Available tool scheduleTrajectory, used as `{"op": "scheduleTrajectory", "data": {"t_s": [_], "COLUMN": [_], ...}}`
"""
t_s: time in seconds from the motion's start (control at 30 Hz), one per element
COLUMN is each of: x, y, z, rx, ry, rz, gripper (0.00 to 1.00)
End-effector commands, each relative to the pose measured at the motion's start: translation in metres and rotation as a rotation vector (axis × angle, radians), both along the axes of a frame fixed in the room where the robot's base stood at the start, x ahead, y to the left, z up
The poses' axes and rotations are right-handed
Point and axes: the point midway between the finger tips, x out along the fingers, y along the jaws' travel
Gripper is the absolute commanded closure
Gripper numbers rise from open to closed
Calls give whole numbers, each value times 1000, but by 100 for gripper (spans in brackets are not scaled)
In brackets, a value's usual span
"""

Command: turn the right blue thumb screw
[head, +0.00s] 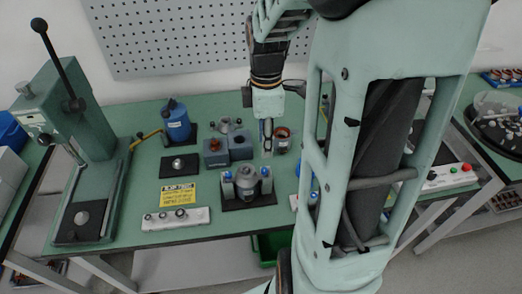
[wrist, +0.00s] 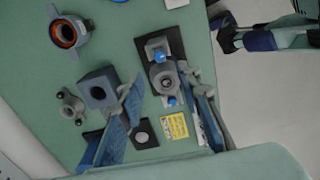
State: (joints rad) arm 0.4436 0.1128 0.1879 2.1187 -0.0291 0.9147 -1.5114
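A grey fixture on a dark base plate (head: 247,202) carries two blue thumb screws. In the head view, the right blue thumb screw (head: 265,172) is right of the fixture's grey centre and the left one (head: 227,176) is on the other side. In the wrist view, the right thumb screw (wrist: 158,57) is the upper one and the left (wrist: 172,101) the lower. My gripper (head: 267,150) points down behind the fixture, apart from it. In the wrist view my gripper (wrist: 160,76) is open and empty, its two blue-padded fingers spread wide.
A grey housing with a copper-coloured ring (head: 282,141) stands close to my gripper. Grey blocks (head: 239,147) stand left of it. A yellow label (head: 178,194) and a white switch panel (head: 177,219) lie left of the fixture. A green lever press (head: 88,125) stands far left.

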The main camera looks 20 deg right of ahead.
Motion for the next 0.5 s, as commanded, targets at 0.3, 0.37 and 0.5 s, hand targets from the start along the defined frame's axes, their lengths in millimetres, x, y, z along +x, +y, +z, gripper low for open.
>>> {"op": "scheduleTrajectory", "data": {"t_s": [0.3,0.37,0.5], "x": [-1,-1,0], "y": [1,1,1], "z": [-57,-68,-88], "rx": [3,3,3], "ry": [4,4,1], "rz": [1,1,0], "gripper": [68,68,68]}}
